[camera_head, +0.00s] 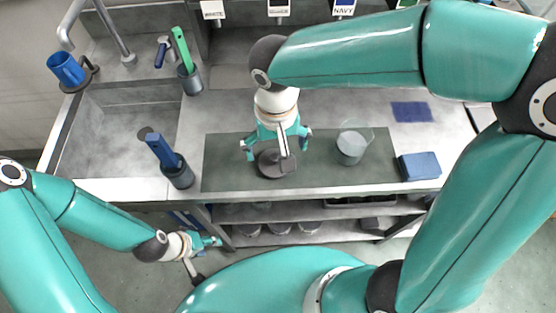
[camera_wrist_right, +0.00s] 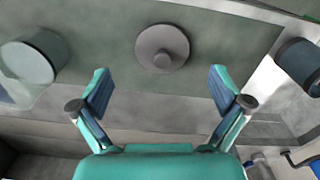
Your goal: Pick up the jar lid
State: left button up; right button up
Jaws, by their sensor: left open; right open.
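The jar lid (camera_head: 272,168) is a dark grey disc with a raised round knob, lying on the grey-green mat (camera_head: 222,165). In the right wrist view the lid (camera_wrist_right: 150,48) lies flat, centred just beyond the fingertips. My right gripper (camera_head: 277,145) is open and empty above the lid, pointing down at it, with its fingers apart on either side. It also shows in the right wrist view (camera_wrist_right: 160,78). My left gripper (camera_head: 212,242) is open, low in front of the counter, away from the lid.
A glass jar (camera_head: 351,148) with pale contents stands on the mat right of the lid. A blue block (camera_head: 419,166) lies further right. A grey cup (camera_head: 179,178) holding a blue brush stands left, beside the sink (camera_head: 110,150). Shelves (camera_head: 300,215) run below the counter.

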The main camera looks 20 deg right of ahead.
aim_at(275, 159)
jog(key=shift+w+a+f, duration=0.1)
jog(key=shift+f, duration=3.1)
jog(key=c, duration=0.9)
